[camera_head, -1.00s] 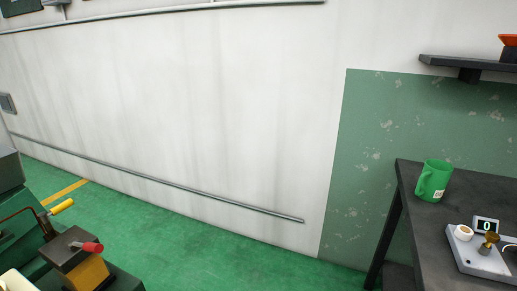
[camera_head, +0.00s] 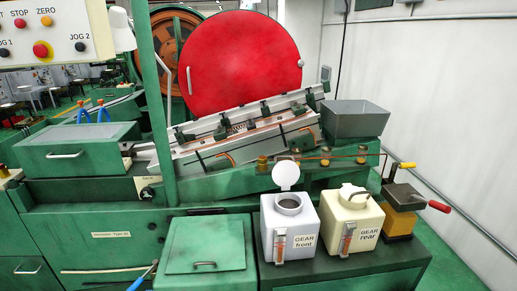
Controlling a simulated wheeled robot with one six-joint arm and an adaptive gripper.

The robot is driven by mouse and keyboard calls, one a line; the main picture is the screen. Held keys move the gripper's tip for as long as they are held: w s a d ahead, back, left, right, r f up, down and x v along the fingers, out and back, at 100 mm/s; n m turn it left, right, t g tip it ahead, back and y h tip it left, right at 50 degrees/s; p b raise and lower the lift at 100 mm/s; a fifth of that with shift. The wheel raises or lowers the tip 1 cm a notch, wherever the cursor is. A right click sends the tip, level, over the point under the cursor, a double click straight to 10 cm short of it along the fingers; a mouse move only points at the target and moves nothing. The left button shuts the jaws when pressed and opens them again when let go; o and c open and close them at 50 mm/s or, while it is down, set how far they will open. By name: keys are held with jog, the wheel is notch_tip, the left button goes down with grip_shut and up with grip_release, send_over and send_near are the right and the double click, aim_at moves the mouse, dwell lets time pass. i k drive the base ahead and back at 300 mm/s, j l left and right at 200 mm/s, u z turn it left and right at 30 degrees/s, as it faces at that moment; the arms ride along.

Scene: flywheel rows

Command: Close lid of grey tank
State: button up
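The light grey tank (camera_head: 288,235), labelled "GEAR front", stands on a dark-topped green cabinet right of centre, low in the head view. Its round lid (camera_head: 286,174) stands open and tilted up behind the round filler neck (camera_head: 289,202), so the dark opening shows. My gripper is not in view.
A green box with a handled lid (camera_head: 207,243) stands left of the grey tank. Behind the tanks are the sloping machine bed, a grey hopper (camera_head: 356,117) and a big red disc (camera_head: 240,62). A red-handled crank (camera_head: 437,206) sticks out right of the cream tank.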

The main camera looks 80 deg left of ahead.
aim_at(285, 173)
jog(key=k+u, duration=0.1)
jog(key=u, duration=0.3)
jog(key=k+u, duration=0.1)
jog(key=u, duration=0.3)
jog(key=j+u, duration=0.1)
jog(key=u, duration=0.3)
jog(key=k+j+u, duration=0.1)
jog(key=u, duration=0.3)
jog(key=i+j+u, duration=0.2)
jog(key=u, duration=0.2)
jog(key=i+j+u, duration=0.1)
jog(key=i+u, duration=0.3)
jog(key=k, duration=0.1)
